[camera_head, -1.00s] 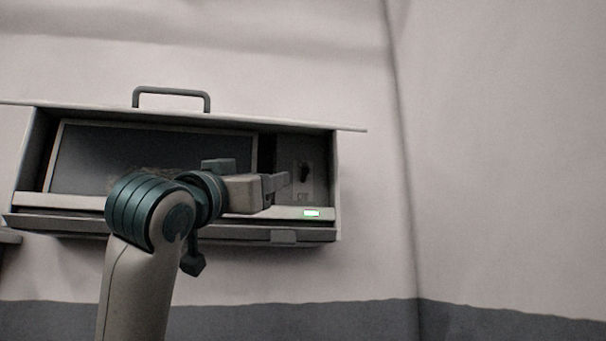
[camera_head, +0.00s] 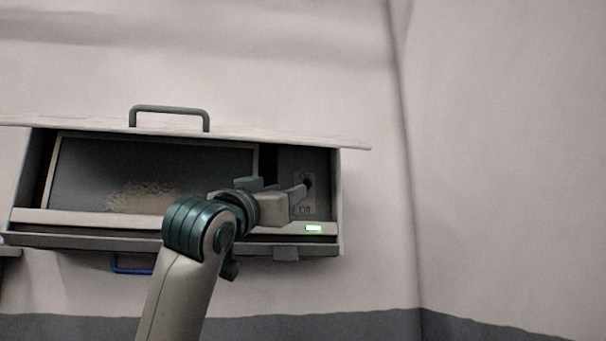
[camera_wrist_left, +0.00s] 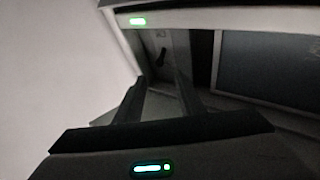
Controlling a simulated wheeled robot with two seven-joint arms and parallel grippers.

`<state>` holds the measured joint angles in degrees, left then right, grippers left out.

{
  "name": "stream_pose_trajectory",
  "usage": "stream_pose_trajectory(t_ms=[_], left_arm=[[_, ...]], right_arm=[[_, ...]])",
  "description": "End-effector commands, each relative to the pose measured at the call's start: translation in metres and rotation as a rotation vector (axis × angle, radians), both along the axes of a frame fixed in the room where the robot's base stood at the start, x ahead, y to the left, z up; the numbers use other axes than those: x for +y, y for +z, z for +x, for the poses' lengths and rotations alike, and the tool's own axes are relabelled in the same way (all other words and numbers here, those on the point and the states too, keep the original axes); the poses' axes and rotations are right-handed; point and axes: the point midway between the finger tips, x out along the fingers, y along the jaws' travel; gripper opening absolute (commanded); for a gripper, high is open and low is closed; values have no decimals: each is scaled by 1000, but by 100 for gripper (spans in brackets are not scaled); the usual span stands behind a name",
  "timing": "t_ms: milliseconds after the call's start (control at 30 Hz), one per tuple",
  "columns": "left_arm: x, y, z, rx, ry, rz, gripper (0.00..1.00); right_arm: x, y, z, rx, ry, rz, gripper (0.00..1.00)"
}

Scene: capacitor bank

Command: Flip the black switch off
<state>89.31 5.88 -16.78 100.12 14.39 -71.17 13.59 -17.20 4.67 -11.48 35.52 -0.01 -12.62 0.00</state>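The black switch (camera_head: 307,183) is a small dark lever on the grey panel at the right end of the open wall cabinet (camera_head: 80,218). In the head view my left gripper (camera_head: 300,194) is in front of that panel, and its fingers partly cover the area beside the switch. In the left wrist view the switch (camera_wrist_left: 161,58) shows beyond the gap between the two spread fingers of the left gripper (camera_wrist_left: 159,80). The fingers are open and empty; I cannot tell whether one touches the switch. My right gripper is in neither view.
The cabinet's raised lid (camera_head: 300,140) juts out above the panel and carries a grey handle (camera_head: 169,109). A green light (camera_head: 314,228) glows on the lower ledge. A blue handle (camera_head: 130,268) shows below the cabinet. The wall to the right is clear.

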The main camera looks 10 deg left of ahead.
Motion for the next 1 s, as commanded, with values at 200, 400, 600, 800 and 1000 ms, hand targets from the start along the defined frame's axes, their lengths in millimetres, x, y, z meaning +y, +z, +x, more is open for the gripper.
stream_pose_trajectory(t_ms=[200, 400, 600, 800, 1000], left_arm=[[-11, 18, 33, 4, -1, 1, 35], [-19, 29, 60, 3, 0, 0, 35], [-24, 36, 78, 2, -1, 1, 35], [-27, 37, 85, 0, -1, 0, 35], [-27, 36, 86, 0, 0, 0, 35]], right_arm=[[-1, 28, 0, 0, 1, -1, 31], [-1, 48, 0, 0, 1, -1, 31], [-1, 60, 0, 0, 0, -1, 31], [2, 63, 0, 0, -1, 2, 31], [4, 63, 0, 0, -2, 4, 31]])
